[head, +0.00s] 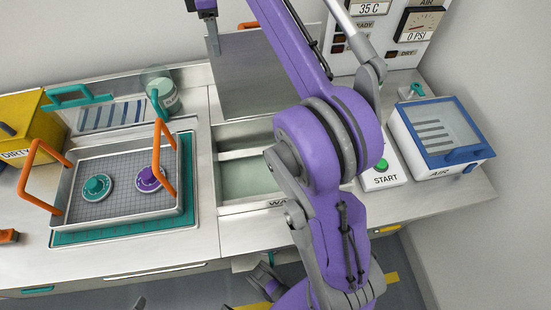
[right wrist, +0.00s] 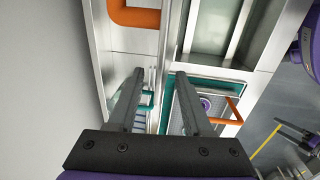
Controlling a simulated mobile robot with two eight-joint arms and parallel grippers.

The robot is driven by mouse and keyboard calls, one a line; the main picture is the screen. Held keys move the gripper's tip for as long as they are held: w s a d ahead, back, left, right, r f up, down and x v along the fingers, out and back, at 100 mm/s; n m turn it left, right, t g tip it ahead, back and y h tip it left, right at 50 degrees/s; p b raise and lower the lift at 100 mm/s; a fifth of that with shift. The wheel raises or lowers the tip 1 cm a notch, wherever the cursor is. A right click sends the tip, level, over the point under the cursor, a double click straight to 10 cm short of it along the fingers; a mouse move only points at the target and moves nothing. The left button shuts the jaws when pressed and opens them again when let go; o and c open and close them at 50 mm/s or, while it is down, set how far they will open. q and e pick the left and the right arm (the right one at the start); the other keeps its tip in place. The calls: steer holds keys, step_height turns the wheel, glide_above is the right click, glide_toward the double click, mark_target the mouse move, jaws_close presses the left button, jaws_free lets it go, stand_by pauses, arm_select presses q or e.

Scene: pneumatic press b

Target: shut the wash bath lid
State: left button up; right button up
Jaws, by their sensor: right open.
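The wash bath (head: 250,178) is open in the middle of the counter, partly hidden by my right arm. Its metal lid (head: 262,75) stands raised at the back edge of the bath. An orange handle (head: 248,25) sits at the lid's top edge and shows large in the right wrist view (right wrist: 135,14). My right gripper (right wrist: 158,98) is open and empty, with its fingers apart from the handle. In the head view it is at the top, left of the lid, with one dark finger showing.
A wire tray (head: 120,213) with orange handles holds a teal and a purple part, on a teal mat left of the bath. A jar (head: 162,92) stands behind. A yellow DIRTY box (head: 30,125) is far left. A START button (head: 381,165) and blue-lidded AIR box (head: 440,135) are right.

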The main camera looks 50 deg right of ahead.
steer(key=shift+f, duration=0.3)
steer(key=shift+s+a, duration=0.1)
steer(key=s+a, duration=0.2)
steer(key=shift+s+a+b, duration=0.2)
steer(key=shift+s+b, duration=0.1)
steer(key=shift+s, duration=0.1)
stand_by(0.3)
steer(key=shift+s, duration=0.1)
steer(key=s+a, duration=0.2)
steer(key=shift+s+a+f, duration=0.25)
steer(key=shift+s+f, duration=0.05)
steer(key=shift+s, duration=0.1)
stand_by(0.4)
steer(key=shift+s, duration=0.1)
